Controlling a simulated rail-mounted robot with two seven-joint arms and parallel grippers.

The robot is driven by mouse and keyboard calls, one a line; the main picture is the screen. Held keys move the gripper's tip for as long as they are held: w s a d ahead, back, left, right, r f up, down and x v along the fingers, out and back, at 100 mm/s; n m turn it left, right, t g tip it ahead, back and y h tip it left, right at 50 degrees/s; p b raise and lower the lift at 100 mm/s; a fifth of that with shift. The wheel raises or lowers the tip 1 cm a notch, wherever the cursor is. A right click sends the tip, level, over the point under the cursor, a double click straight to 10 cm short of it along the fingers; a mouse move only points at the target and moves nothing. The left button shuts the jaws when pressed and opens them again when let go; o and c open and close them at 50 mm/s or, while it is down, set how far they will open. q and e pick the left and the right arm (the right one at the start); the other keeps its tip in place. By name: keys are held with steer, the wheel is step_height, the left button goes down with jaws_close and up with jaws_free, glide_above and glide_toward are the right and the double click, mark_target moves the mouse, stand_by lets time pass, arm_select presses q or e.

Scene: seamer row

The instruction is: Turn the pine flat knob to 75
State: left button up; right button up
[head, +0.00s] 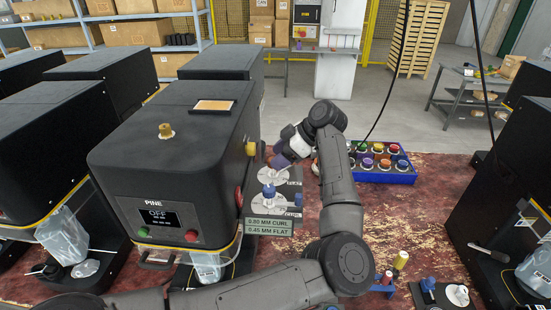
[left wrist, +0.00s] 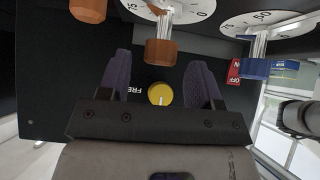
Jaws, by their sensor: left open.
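The PINE machine (head: 165,170) stands left of centre, its screen (head: 158,216) reading OFF. White dial plates (head: 272,178) with knobs sit on its right side, and a blue knob (head: 269,190) shows there. My left gripper (head: 281,160) is open over the upper dial and partly hides it. In the left wrist view, an orange knob (left wrist: 160,52) on a white dial lies just beyond and between the open fingertips (left wrist: 161,72). A blue knob (left wrist: 268,66) on another dial is to the right. I cannot read which knob is flat. My right gripper is out of view.
A yellow round knob (left wrist: 160,94) shows between the fingers. A green sign (head: 269,226) reads 0.80 MM CURL, 0.45 MM FLAT. A blue tray (head: 385,176) of coloured spools stands to the right. More black machines (head: 45,130) stand at the left.

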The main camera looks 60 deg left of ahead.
arm_select(q)
steer(key=shift+x, duration=0.85)
steer(key=c, duration=0.9)
